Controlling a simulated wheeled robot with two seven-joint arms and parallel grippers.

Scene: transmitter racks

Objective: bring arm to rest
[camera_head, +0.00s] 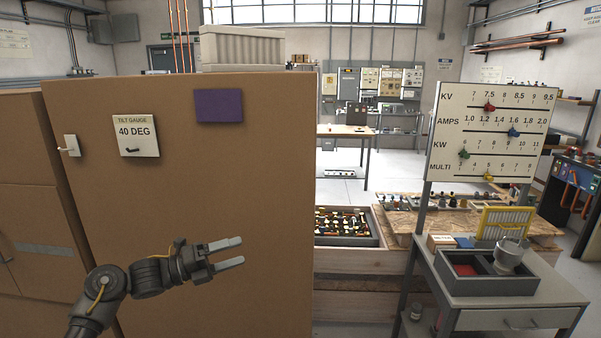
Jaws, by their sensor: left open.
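My left arm (100,295) comes in from the lower left, in front of a large brown cabinet panel (255,185). My left gripper (236,254) points right with its two light grey fingers apart, and nothing is between them. It is below the tilt gauge plate (135,128), which reads 40 DEG, and below the purple square (219,106). I cannot tell how close the gripper is to the panel. My right gripper is not in view.
At the right, a board with number scales (490,130) and coloured markers stands over a small table (500,287) holding a dark divided tray (485,285). Left of it is a wooden crate (350,260) with a box of small parts. A workbench (345,131) stands behind.

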